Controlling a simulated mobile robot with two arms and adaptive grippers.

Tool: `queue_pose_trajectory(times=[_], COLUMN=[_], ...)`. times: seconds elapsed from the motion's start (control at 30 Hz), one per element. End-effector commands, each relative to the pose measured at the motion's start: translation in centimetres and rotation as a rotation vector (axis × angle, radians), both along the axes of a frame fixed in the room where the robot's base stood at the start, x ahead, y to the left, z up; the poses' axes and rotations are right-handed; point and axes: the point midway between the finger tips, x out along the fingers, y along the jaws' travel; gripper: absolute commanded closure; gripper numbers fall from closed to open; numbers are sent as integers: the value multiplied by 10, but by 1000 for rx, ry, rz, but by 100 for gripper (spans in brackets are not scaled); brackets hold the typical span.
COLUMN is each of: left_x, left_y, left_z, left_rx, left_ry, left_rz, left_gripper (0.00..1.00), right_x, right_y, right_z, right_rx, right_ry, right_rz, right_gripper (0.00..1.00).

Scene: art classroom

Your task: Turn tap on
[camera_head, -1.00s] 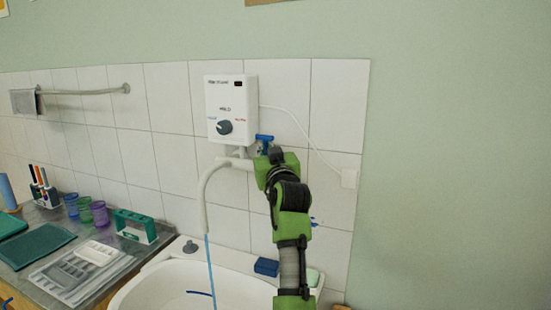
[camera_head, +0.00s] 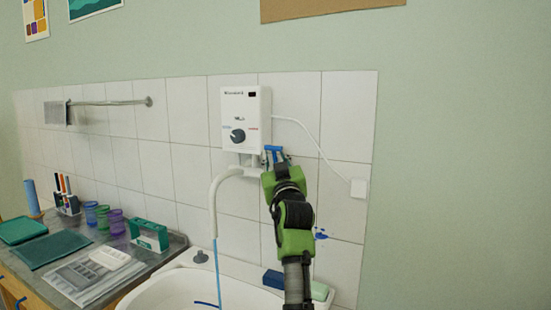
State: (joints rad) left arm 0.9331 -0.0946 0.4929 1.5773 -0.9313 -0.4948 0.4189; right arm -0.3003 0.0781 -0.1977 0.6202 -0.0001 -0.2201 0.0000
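The blue tap handle (camera_head: 274,149) sits below the right side of the white wall heater (camera_head: 242,118). The white spout (camera_head: 214,196) curves left and down from the tap. A thin blue stream of water (camera_head: 217,262) runs from it into the white basin (camera_head: 165,290).
A blue sponge (camera_head: 273,278) and a pale green block (camera_head: 319,291) lie on the basin's back edge near my arm. Cups, trays and a green box (camera_head: 149,235) stand on the counter at left. A white cable runs to a wall box (camera_head: 359,188).

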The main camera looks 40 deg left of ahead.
Motion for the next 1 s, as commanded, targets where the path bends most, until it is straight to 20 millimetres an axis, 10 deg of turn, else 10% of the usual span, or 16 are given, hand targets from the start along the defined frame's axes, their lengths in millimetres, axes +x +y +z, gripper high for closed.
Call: queue_pose_trajectory(times=[1.0], left_x=[-47], left_y=[-54], left_z=[-21], left_rx=[1], left_ry=[2], left_rz=[0], left_gripper=[75], right_x=[0], right_y=[-1], right_z=[0], right_rx=[-1], right_ry=[0], right_rz=[3], right_gripper=[60])
